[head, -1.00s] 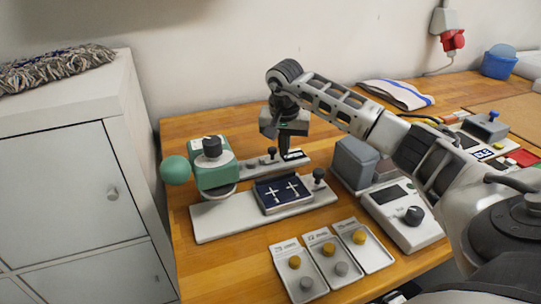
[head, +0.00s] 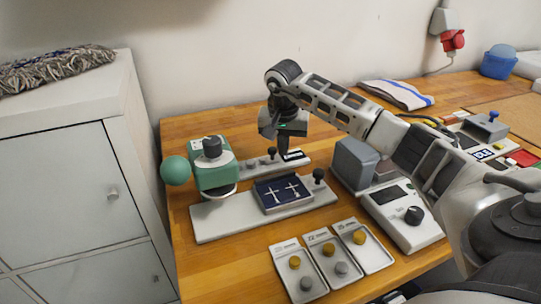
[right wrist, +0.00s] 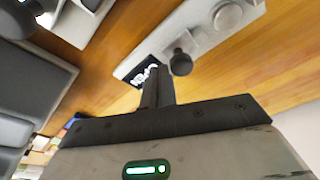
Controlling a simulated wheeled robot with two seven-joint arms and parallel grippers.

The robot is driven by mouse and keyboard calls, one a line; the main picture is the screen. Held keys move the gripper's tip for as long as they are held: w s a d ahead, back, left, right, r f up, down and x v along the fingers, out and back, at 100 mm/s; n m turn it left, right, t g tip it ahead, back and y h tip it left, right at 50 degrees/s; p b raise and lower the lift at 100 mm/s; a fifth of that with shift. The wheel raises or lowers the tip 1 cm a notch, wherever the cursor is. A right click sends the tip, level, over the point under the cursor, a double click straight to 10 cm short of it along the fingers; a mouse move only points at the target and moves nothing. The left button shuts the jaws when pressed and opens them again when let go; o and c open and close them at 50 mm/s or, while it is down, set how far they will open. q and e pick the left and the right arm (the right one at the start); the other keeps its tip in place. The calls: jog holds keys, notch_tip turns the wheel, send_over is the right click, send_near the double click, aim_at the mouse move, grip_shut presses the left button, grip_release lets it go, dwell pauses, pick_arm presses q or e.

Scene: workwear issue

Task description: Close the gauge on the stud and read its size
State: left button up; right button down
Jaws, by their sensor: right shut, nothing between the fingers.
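The gauge (head: 262,166) is a grey bar at the back of the workbench, with an upright black knob (head: 272,152) and a small dark display at its right end. In the right wrist view the gauge (right wrist: 205,38) shows its knob (right wrist: 181,62) and lit display (right wrist: 147,70), partly behind the fingers; the digits are not legible. A round grey piece (right wrist: 228,15) on the bar may be the stud; I cannot tell. My right gripper (head: 283,153) is shut and empty, pointing down by the display, just right of the knob. My left gripper is out of view.
A green press-like device (head: 215,172) with a ball handle stands left. A dark blue tray (head: 282,193) with white crosses sits in front of the gauge. Three sample trays (head: 327,260) lie near the front edge. A grey box (head: 355,162) and control unit (head: 405,215) stand right.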

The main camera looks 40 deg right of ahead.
aim_at(279, 160)
jog(key=shift+w+a+p, duration=0.15)
jog(key=shift+w+a, duration=0.05)
jog(key=shift+a, duration=0.35)
jog(key=shift+w+a+p, duration=0.15)
jog(key=shift+a, duration=0.4)
dwell(0.7)
jog(key=shift+s+d, duration=0.1)
jog(key=shift+d, duration=0.15)
jog(key=shift+s+d, duration=0.1)
jog(key=shift+d, duration=0.25)
notch_tip(279, 160, up, 8)
jog(key=p, duration=0.4)
jog(key=shift+p, duration=0.4)
dwell(0.6)
